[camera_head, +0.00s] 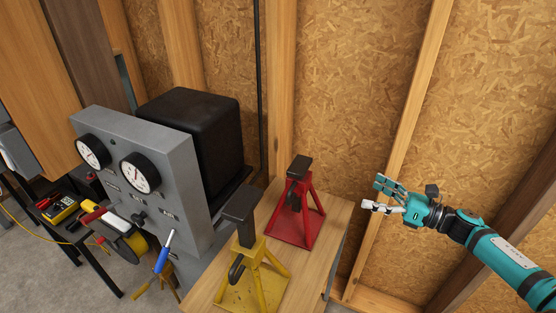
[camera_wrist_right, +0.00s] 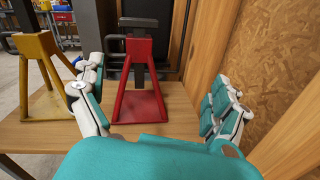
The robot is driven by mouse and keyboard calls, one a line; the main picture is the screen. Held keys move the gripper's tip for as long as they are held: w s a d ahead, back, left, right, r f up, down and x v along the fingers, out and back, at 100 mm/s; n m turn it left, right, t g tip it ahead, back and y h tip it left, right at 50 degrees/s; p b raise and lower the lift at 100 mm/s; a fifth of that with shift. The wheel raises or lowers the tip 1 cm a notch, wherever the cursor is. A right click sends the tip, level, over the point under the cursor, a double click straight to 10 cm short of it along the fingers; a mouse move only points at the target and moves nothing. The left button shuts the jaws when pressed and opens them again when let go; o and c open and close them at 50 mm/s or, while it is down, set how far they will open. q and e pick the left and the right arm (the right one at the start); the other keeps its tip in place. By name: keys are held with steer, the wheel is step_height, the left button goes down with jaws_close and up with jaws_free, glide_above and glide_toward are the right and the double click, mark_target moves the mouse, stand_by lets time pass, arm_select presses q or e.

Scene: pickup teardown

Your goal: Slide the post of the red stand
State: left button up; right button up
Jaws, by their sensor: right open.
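The red stand (camera_head: 294,215) is upright on the wooden bench top, next to the wood-framed wall. Its dark post (camera_head: 299,167) rises from the red frame and ends in a flat head. My right gripper (camera_head: 377,193) is open and empty, to the right of the red stand and apart from it. In the right wrist view the red stand (camera_wrist_right: 140,104) is ahead between the open fingers (camera_wrist_right: 160,105), with its dark post (camera_wrist_right: 138,47) above. My left gripper is not in view.
A yellow stand (camera_head: 252,290) with a dark post is left of the red one on the bench (camera_head: 335,226). A grey gauge panel (camera_head: 150,172) with a black box (camera_head: 190,128) stands further left. Wall studs and chipboard (camera_head: 345,90) are close behind. A multimeter (camera_head: 62,208) lies far left.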

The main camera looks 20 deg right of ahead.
steer(key=a+r+n+g+y, duration=0.2)
steer(key=a+r+n, duration=0.1)
steer(key=n, duration=0.1)
steer(key=p, duration=0.4)
glide_toward(300, 164)
steer(key=x, duration=0.9)
steer(key=shift+d+f, duration=0.1)
steer(key=shift+f, duration=0.2)
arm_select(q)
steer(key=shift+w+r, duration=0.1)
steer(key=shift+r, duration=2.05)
arm_select(e)
steer(key=shift+w+a+f, duration=0.15)
steer(key=shift+w+a, duration=0.25)
steer(key=shift+a, duration=0.05)
